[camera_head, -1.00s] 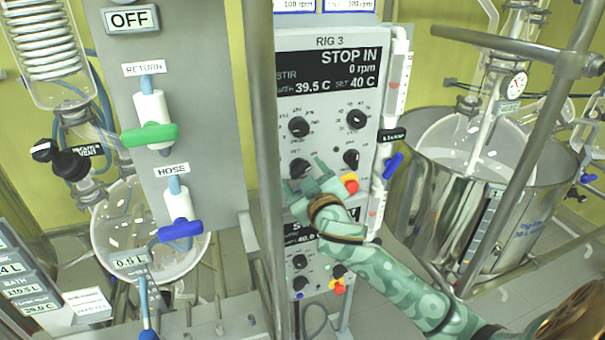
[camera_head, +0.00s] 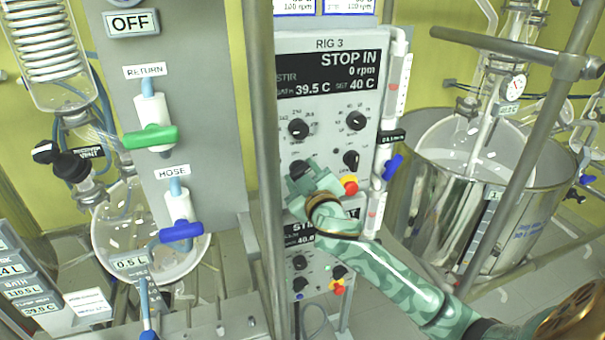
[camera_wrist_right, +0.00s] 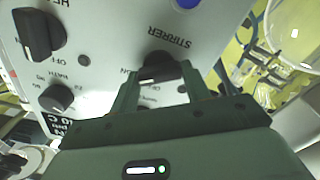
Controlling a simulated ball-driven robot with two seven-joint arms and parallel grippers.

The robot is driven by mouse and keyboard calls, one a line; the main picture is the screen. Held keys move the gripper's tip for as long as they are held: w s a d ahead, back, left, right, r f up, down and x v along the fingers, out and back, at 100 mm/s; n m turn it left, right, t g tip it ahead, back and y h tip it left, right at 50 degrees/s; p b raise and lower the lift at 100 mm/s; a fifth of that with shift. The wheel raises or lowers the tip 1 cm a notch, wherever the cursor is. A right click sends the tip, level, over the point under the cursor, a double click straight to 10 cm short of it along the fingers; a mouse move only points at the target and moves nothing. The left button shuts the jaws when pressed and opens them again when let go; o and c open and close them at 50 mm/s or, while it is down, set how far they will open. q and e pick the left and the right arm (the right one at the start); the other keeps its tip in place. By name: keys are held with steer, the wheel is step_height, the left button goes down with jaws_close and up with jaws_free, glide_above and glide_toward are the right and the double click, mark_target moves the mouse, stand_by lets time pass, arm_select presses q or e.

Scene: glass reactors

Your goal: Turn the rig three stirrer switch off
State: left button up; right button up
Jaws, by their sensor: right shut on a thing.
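The rig three panel (camera_head: 325,110) is a light grey box. The stirrer switch is a black knob at the lower left of the panel, partly hidden by my gripper in the head view. In the right wrist view the stirrer switch (camera_wrist_right: 158,64) sits below the STIRRER label, between the fingers. My right gripper (camera_head: 300,178) is shut on this knob; it also shows in the right wrist view (camera_wrist_right: 160,78). My left gripper is not in view.
A red and yellow stop button (camera_head: 349,186) is just right of my right gripper. Another black knob (camera_head: 352,159) is above that button. A vertical steel post (camera_head: 264,150) stands left of the panel. A steel bath with glassware (camera_head: 450,220) is at the right.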

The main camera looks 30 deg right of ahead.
steer(key=shift+o, duration=0.2)
steer(key=n+p, duration=0.3)
steer(key=n, duration=0.1)
steer(key=shift+a+r+n+p, duration=0.1)
steer(key=shift+n+p, duration=0.2)
steer(key=shift+p, duration=0.1)
steer(key=n+p, duration=0.2)
steer(key=n, duration=0.1)
steer(key=shift+n, duration=0.3)
steer(key=shift+c, duration=0.2)
steer(key=shift+f+n+p, duration=0.15)
steer(key=shift+n+p, duration=0.25)
steer(key=shift+n, duration=0.4)
steer(key=shift+f+n+p, duration=0.15)
steer(key=shift+n+p, duration=0.25)
steer(key=shift+n, duration=0.4)
steer(key=o, duration=1)
